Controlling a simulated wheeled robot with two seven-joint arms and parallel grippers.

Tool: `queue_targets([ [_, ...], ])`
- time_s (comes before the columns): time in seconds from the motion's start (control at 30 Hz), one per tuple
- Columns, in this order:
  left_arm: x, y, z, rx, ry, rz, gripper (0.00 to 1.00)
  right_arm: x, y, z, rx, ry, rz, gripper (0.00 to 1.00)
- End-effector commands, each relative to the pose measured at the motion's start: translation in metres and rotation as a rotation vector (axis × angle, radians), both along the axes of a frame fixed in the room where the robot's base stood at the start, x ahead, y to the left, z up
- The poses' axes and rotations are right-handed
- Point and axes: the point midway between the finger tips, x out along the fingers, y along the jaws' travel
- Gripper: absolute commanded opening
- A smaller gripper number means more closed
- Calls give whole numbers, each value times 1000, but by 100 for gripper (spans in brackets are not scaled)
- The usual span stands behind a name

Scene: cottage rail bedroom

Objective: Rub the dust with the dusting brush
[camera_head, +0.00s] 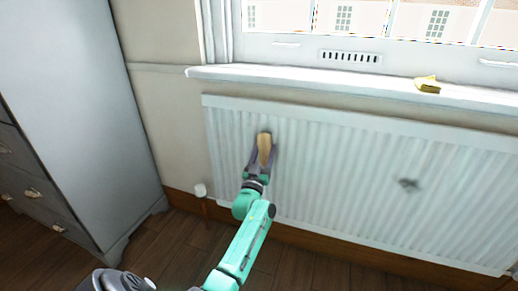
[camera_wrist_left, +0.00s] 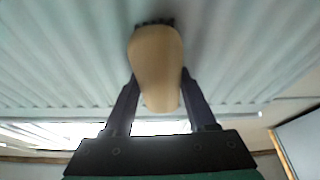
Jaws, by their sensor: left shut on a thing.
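The dusting brush (camera_head: 265,148) has a tan wooden body and is held in my left gripper (camera_head: 260,172), in front of the ribbed white radiator near its left end. In the left wrist view, the brush (camera_wrist_left: 156,70) sits between the two dark fingers (camera_wrist_left: 158,100), with dark bristles at its far end close to the radiator ribs. I cannot tell whether the bristles touch. A dark dust patch (camera_head: 409,184) shows on the radiator well to the right of the brush. A faint grey shade lies around the brush head; I cannot tell if it is dust or shadow. My right gripper is out of view.
The radiator (camera_head: 330,190) hangs under a white window sill (camera_head: 300,77). A small yellow object (camera_head: 427,84) lies on the sill. A grey cabinet with drawers (camera_head: 90,110) stands at the left. The wooden floor (camera_head: 180,240) is clear.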

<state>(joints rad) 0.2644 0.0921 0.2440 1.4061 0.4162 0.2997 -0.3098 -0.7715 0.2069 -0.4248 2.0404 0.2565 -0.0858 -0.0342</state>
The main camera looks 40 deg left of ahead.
Motion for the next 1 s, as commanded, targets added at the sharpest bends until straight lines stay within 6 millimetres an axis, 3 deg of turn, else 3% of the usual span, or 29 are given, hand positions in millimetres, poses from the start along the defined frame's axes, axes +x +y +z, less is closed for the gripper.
queue_targets([
  [1.0, 27, -77, 0, 0, 2, -1, 0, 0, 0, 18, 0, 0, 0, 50],
])
